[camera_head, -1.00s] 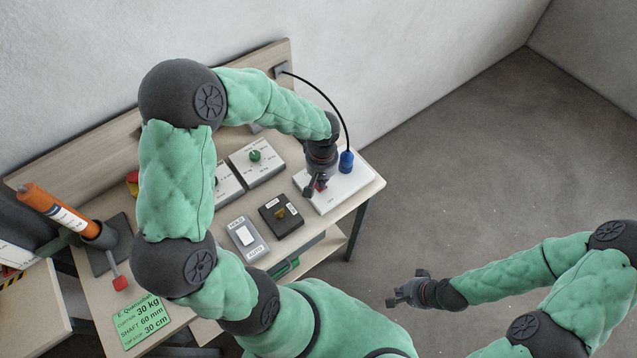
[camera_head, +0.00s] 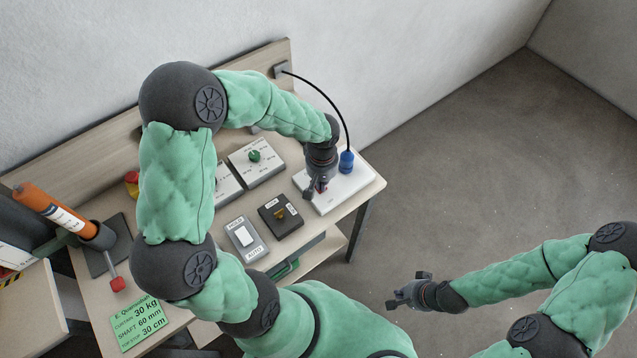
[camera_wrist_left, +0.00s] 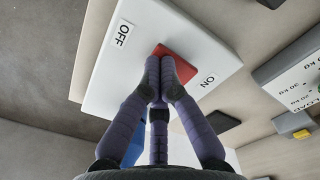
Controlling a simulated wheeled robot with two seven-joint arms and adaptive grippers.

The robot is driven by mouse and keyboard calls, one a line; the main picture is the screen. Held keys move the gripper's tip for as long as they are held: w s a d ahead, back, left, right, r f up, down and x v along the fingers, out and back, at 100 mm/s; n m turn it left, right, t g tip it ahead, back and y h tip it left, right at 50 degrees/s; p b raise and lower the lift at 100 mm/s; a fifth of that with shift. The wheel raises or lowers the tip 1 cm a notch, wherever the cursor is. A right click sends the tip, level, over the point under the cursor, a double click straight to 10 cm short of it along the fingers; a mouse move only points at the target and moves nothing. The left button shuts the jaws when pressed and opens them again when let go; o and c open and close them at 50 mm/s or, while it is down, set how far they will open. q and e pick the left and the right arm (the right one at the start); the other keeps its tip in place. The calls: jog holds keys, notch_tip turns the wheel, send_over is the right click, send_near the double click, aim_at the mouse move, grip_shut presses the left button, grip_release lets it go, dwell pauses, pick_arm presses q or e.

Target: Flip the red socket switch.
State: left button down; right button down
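The red socket switch (camera_wrist_left: 183,66) is a red rocker on a white socket plate (camera_wrist_left: 120,72), between an OFF label and an ON label. In the head view the socket plate (camera_head: 345,190) lies at the right end of the bench, and my gripper mostly hides the switch. My left gripper (camera_wrist_left: 161,66) has its fingers together, empty, with the tips at the switch on its OFF-side edge. I cannot tell whether they press on it. My right gripper (camera_head: 407,291) is open and empty, held away from the bench over the floor.
A blue plug (camera_head: 346,161) with a black cable stands on the plate behind my left gripper. A black switch box (camera_head: 281,216), a grey HOLD/AUTO box (camera_head: 247,240) and a green-knob panel (camera_head: 257,160) lie to the left. Floor at the right is clear.

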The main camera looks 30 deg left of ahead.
pick_arm(q)
jog(key=shift+r+p, duration=2.25)
jog(key=shift+r, duration=1.3)
jog(key=shift+s+f, duration=0.1)
